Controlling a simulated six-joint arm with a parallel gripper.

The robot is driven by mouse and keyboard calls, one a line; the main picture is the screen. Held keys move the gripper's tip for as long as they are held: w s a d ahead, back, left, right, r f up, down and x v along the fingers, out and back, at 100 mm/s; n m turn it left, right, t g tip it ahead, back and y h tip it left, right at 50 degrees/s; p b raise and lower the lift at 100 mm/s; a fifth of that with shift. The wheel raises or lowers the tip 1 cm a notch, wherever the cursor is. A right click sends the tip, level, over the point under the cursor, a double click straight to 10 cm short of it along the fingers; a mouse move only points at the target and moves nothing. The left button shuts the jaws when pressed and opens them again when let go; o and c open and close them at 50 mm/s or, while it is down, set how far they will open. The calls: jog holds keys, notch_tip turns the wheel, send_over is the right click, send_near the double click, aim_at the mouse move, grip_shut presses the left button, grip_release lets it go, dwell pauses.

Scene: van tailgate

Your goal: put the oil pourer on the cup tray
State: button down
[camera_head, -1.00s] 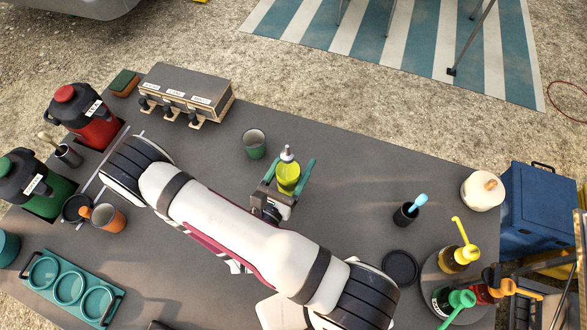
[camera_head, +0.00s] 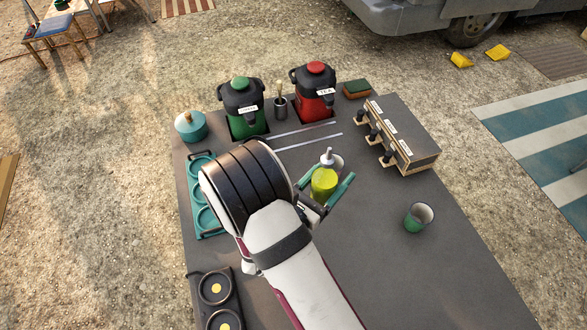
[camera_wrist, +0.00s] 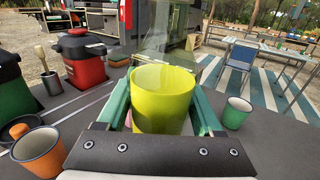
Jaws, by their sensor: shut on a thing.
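The oil pourer (camera_head: 324,184) is a yellow-green bottle with a clear upper part and a pale spout. My gripper (camera_head: 326,196) is shut on it, with green fingers on either side, and holds it about upright near the rails. In the wrist view the pourer (camera_wrist: 163,98) stands between the fingers; its top is see-through and hard to make out. The cup tray (camera_head: 195,212) is teal with round ring seats and lies at the table's left edge. My arm hides part of its right side. The pourer is to the right of the tray, apart from it.
Green (camera_head: 243,105) and red (camera_head: 315,92) flasks stand at the back, with thin rails (camera_head: 305,135) before them. A green cup (camera_head: 418,217) and a three-tap box (camera_head: 400,140) are to the right. An orange mug (camera_wrist: 38,152) stands left of my gripper. A black holder (camera_head: 214,300) lies front left.

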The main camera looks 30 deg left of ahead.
jog(key=s+a+r+n+y, duration=0.2)
jog(key=a+y, duration=0.1)
jog(key=a, duration=0.5)
jog(key=s+a+r+n+y, duration=0.1)
jog(key=s+a+n+y, duration=0.2)
jog(key=a, duration=0.6)
jog(key=shift+m+y, duration=0.3)
jog(key=shift+y, duration=0.1)
jog(key=s+a+f, duration=0.2)
jog(key=a+f, duration=0.1)
jog(key=s+a+f, duration=0.1)
jog(key=a+f, duration=0.2)
jog(key=f, duration=0.1)
jog(key=s+a+f, duration=0.2)
jog(key=a+f, duration=0.1)
jog(key=shift+s+a+f, duration=0.1)
jog(key=shift+s+f, duration=0.1)
jog(key=shift+s, duration=0.1)
jog(key=shift+f, duration=0.2)
jog(key=shift+f, duration=0.2)
jog(key=shift+c, duration=0.2)
grip_release()
